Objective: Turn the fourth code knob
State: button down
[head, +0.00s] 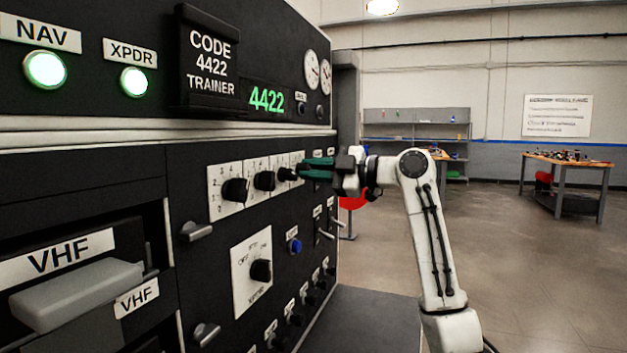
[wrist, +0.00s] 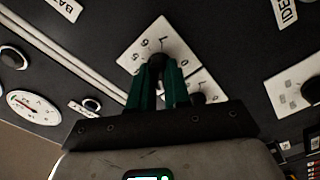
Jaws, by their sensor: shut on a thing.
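My gripper (head: 303,168) is at the right end of the row of code knobs, its green fingers pointing left at the panel. In the wrist view the fingers (wrist: 160,76) are shut on a dark knob, the fourth code knob (wrist: 156,58), on a white dial plate (wrist: 134,56) with numbers around it. In the head view the fingers hide this knob. The first (head: 235,190), second (head: 263,180) and third (head: 287,174) code knobs stand to its left. The green display (head: 266,98) reads 4422, and the sign (head: 210,62) above reads CODE 4422 TRAINER.
The XPDR mode knob (head: 261,270) and a blue button (head: 294,246) sit below the code row. Green NAV (head: 45,70) and XPDR (head: 134,81) lamps are lit. A grey ledge (head: 372,318) lies under my arm. Floor to the right is open before a workbench (head: 565,165).

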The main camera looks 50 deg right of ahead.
jog(key=shift+f, duration=0.1)
dwell(0.4)
jog(key=c, duration=1.1)
grip_release()
jog(key=v, duration=1)
jog(key=shift+s+d, duration=0.15)
jog(key=shift+s, duration=0.25)
